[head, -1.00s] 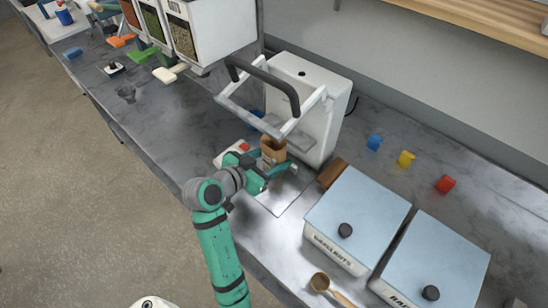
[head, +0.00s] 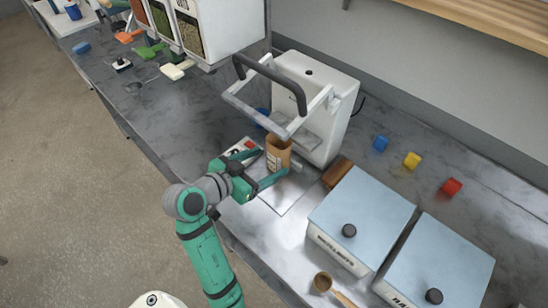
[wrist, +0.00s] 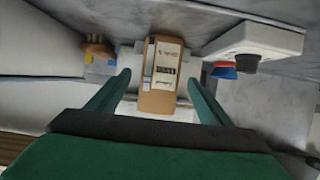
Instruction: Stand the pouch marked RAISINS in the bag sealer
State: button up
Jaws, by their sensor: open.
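The brown kraft pouch (head: 278,152) stands upright at the front of the bag sealer (head: 318,100), below its raised handle. The pouch also shows in the wrist view (wrist: 161,75), with a pale label whose print is too small to read. My gripper (head: 269,170) is open at the pouch. In the wrist view its two fingers (wrist: 158,92) stand to either side of the pouch, with gaps between, not closed on it. How the pouch's base rests in the sealer is hidden.
Two blue-lidded bins (head: 360,212) (head: 440,262) stand to the right, with a wooden scoop (head: 325,283) in front. Blue, yellow and red clips (head: 412,160) lie at the back right. Dispensers (head: 205,35) stand at the left.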

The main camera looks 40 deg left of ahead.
jog(key=v, duration=0.6)
dwell(0.6)
